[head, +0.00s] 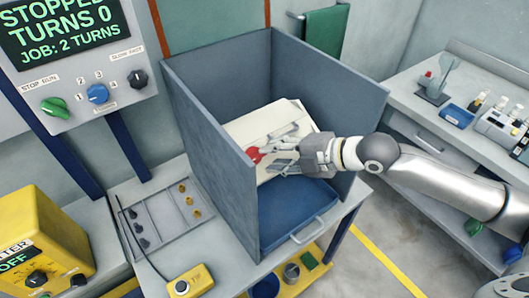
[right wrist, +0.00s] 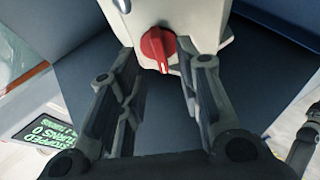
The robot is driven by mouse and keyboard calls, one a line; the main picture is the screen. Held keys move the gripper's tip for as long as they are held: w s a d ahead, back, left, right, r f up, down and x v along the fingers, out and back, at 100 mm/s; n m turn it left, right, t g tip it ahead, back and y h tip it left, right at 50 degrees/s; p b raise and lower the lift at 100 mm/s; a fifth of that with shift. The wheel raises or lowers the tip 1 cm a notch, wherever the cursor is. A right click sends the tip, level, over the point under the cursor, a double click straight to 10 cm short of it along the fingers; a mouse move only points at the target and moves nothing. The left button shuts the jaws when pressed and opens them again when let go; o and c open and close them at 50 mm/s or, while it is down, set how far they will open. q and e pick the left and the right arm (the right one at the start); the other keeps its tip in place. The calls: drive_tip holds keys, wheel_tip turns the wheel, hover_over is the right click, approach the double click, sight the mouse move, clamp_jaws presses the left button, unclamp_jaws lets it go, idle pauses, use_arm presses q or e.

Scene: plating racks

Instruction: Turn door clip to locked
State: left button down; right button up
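A red clip or knob (head: 254,155) is on the left end of a white box-like unit (head: 262,122) inside a grey booth. In the right wrist view the red knob (right wrist: 157,48) is on the white body, with its narrow end toward the bottom of the picture. My right gripper (head: 264,158) reaches in from the right. In the right wrist view its fingers (right wrist: 165,68) are apart on either side of the knob, with a gap visible to each. It holds nothing. Its hand hides part of the white unit in the head view. My left gripper is not in view.
The grey booth walls (head: 215,150) surround the unit, with a blue tray (head: 290,215) at the bottom front. A control panel (head: 75,60) reads STOPPED, TURNS 0. A yellow box (head: 40,240) and a parts tray (head: 160,215) are left. A side bench (head: 425,105) is right.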

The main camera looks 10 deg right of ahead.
sight(260, 156)
drive_tip(key=shift+p+x, duration=0.4)
drive_tip(key=shift+x, duration=1.55)
drive_tip(key=shift+c, duration=0.5)
clamp_jaws()
